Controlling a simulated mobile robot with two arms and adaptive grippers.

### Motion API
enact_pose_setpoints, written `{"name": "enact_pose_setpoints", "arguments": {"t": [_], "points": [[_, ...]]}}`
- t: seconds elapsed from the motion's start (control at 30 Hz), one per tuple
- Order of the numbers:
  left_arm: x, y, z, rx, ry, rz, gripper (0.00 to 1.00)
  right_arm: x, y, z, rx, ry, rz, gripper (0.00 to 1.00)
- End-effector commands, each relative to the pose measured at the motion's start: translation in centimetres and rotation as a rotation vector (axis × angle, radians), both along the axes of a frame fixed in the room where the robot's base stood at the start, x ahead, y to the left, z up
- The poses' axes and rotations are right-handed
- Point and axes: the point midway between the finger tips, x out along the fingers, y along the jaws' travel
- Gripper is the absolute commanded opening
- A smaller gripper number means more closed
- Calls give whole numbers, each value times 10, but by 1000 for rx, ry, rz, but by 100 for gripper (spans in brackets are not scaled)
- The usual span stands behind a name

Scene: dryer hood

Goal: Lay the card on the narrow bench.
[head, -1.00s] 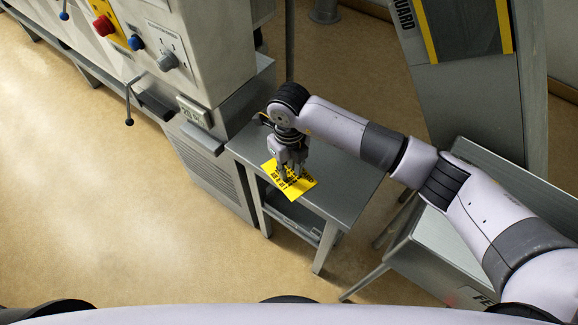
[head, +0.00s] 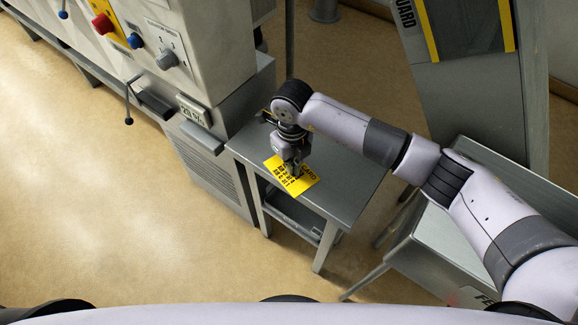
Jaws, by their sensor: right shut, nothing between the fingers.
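The yellow card (head: 283,181) with black print lies on the narrow grey bench (head: 345,188), near its front left edge. Part of the card is hidden under my right gripper (head: 294,172). The right gripper points down just over the card's far part. Its fingers are together with nothing between them; I cannot tell whether the tips touch the card. My left gripper is not in view.
A large grey machine with knobs and a control panel (head: 165,45) stands left of the bench. A grey tray or bin (head: 430,252) is on the right, with a tall guard panel (head: 465,80) behind. Floor is clear in front and left.

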Motion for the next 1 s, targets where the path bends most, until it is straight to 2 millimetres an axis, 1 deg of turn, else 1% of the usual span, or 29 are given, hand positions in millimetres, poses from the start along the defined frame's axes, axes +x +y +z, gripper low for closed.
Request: {"name": "enact_pose_setpoints", "arguments": {"t": [0.3, 0.5, 0.87, 1.0], "points": [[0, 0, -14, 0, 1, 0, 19, 22, -25, -2, -2, -3, -7, 0], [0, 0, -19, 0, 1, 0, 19, 31, -36, -1, -1, -2, -7, 0], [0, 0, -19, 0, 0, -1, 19, 33, -38, 0, 0, -1, -7, 0], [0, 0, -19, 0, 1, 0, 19, 33, -38, 0, 0, -1, -7, 8]]}}
